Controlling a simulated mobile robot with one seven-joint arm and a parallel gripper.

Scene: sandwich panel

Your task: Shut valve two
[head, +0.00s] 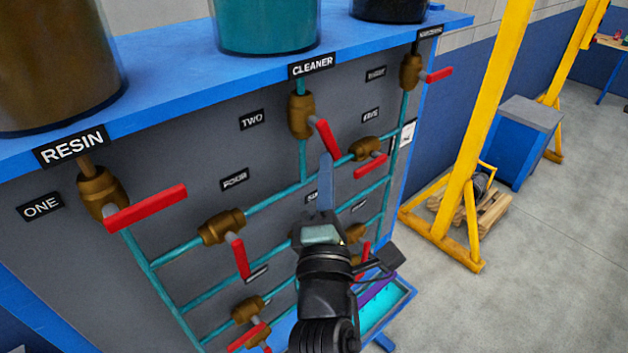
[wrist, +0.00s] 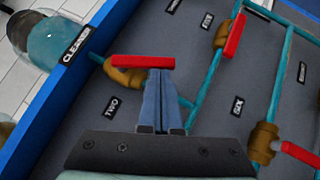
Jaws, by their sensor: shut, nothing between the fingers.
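Valve two is the brown valve body (head: 302,115) beside the TWO label (head: 252,119), on the pipe under the CLEANER label. Its red handle (head: 328,138) slants down and right, at an angle to the pipe. In the wrist view its body (wrist: 125,78) sits partly behind the red handle (wrist: 142,61), near the TWO label (wrist: 110,105). My gripper (head: 326,157) is shut and empty, its blue fingers pointing up just below the handle's lower end. In the wrist view the fingertips (wrist: 160,73) meet the handle's edge in the picture; I cannot tell whether they touch.
Other red-handled valves crowd the panel: valve one (head: 100,190) at left, valve four (head: 222,226) lower down, and one (head: 366,148) right of my fingers. Teal pipes link them. Tanks stand on the blue shelf (head: 165,80) above. A yellow frame (head: 483,120) stands at right.

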